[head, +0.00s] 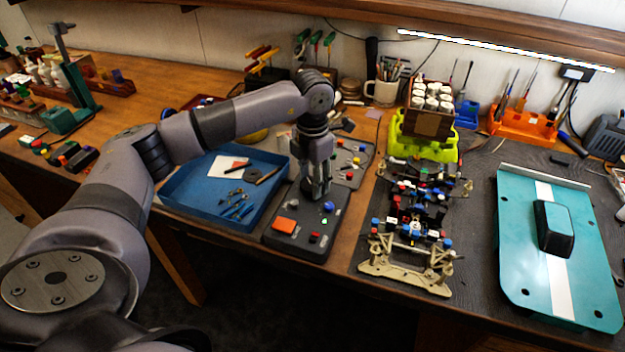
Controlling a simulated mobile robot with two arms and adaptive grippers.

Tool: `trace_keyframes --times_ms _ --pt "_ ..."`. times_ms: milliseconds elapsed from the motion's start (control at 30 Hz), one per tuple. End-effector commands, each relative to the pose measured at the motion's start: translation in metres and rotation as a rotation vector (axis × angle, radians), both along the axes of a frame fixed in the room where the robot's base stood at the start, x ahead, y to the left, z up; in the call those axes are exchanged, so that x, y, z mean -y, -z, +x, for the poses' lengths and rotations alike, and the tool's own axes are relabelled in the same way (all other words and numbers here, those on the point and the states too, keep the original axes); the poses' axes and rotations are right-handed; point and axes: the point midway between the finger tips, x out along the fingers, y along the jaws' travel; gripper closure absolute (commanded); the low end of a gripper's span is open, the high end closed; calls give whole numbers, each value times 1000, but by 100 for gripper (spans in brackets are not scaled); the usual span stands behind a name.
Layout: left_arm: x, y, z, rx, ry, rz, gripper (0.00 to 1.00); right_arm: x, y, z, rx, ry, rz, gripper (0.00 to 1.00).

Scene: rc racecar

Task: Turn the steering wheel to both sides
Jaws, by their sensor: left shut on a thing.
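My left gripper (316,192) points straight down onto the far part of this box. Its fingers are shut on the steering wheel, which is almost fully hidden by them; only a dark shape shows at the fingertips. How far the wheel is turned cannot be seen. The car chassis (405,270) stands to the right of the box. My right gripper is not in view.
A blue tray (180,195) with tools is close on the left of the box. A grey panel with knobs (350,160) lies just behind. A teal car body (515,240) lies at the right. Tool holders and a mug (383,91) line the back.

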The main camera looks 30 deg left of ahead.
Motion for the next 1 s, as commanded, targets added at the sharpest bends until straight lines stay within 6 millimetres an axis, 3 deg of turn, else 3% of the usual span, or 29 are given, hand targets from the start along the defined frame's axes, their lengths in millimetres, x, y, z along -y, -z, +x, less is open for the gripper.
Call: trace_keyframes --times_ms 367,400,667,1000 --pt "0 -1 1 2 2 0 86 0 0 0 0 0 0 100" --pt "0 -1 1 2 2 0 56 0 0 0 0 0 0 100" --pt "0 -1 0 1 2 0 39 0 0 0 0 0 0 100" --pt "0 -3 0 1 2 0 38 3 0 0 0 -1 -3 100"
